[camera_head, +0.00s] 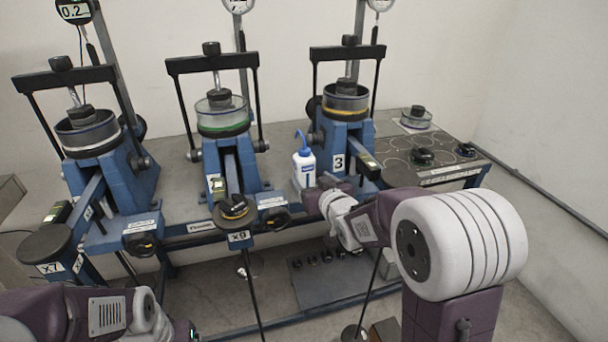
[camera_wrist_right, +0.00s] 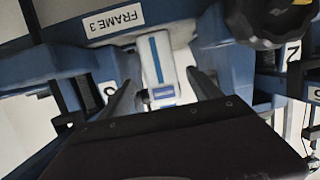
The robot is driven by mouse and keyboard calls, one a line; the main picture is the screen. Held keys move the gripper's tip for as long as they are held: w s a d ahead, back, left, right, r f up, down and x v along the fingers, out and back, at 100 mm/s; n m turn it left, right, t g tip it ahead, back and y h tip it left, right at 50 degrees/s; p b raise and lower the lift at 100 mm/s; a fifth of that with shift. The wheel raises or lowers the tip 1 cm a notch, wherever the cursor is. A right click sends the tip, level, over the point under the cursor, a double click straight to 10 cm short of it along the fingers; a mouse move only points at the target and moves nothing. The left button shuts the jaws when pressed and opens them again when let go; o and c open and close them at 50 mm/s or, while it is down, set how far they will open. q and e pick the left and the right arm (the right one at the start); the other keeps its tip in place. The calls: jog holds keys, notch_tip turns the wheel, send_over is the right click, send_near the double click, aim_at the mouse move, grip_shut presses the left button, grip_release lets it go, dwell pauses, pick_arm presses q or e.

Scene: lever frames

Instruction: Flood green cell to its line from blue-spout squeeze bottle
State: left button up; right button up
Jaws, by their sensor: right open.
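The squeeze bottle (camera_head: 304,169) is white with a blue cap and bent blue spout, and stands upright on the bench between the middle and right frames. The green cell (camera_head: 222,116) is a clear cup with a green band in the middle frame; its liquid level is too small to tell. My right gripper (camera_head: 318,192) is low beside the bottle. In the right wrist view its open fingers (camera_wrist_right: 160,82) lie either side of the bottle (camera_wrist_right: 158,58), with no visible grip. My left arm is at the lower left, its gripper (camera_head: 188,332) cut by the picture's edge.
A white-banded cell (camera_head: 90,133) sits in the left frame and a yellow-banded cell (camera_head: 345,101) in the right frame. Lever arms with dark round weights (camera_head: 236,210) project forward. A plate (camera_head: 425,158) with small dark-knobbed parts lies at the right. Blue frame posts crowd the bottle.

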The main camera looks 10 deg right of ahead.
aim_at(308, 167)
jog(key=shift+x, duration=3.3)
jog(key=c, duration=1)
jog(key=shift+r+p, duration=0.9)
jog(key=shift+r, duration=0.7)
